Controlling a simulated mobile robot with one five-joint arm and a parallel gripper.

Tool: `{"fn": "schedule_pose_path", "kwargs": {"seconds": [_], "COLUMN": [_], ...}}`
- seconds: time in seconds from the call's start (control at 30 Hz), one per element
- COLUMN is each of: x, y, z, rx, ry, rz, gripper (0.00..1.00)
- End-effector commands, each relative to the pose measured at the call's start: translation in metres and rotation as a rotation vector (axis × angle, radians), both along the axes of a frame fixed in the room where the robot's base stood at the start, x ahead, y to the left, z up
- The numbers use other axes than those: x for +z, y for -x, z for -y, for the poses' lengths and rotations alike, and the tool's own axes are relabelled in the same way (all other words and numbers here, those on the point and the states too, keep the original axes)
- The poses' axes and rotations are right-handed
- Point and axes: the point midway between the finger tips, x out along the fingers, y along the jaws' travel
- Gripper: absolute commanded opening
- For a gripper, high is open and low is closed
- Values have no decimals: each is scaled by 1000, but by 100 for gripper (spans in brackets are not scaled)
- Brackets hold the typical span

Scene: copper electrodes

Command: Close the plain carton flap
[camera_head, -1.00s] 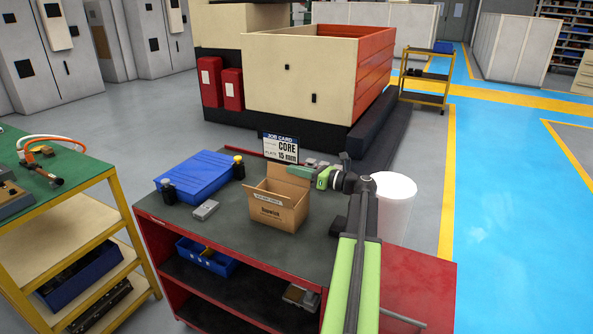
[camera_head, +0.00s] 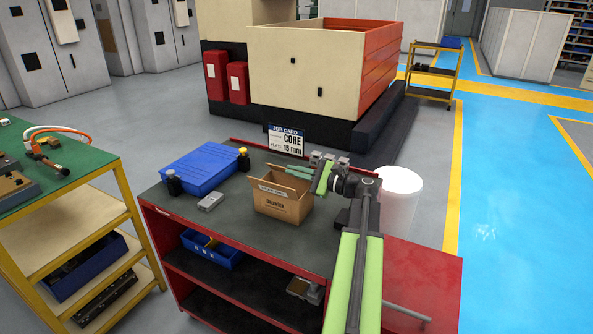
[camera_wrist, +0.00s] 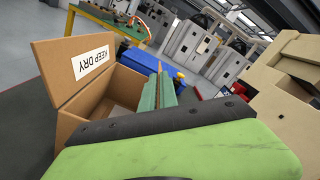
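An open cardboard carton (camera_head: 283,208) stands on the dark top of the red cart. Its flap with the KEEP DRY label (camera_head: 272,189) stands out from the front edge; in the wrist view this labelled flap (camera_wrist: 80,68) is at the left. My gripper (camera_head: 285,171) reaches over the carton's back edge from the right.
A job card (camera_head: 286,139) stands behind. A white drum (camera_head: 400,195) stands right of the cart. The cart's front is clear.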

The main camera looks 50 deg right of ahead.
Motion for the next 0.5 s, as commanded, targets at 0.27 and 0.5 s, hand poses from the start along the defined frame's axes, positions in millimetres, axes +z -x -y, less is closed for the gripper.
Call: {"fn": "schedule_pose_path", "kwargs": {"seconds": [0.27, 0.5], "x": [-9, -12], "y": [2, 3], "z": [-8, -10], "rx": [0, 0], "ry": [187, 283], "rz": [55, 85], "gripper": [0, 0]}}
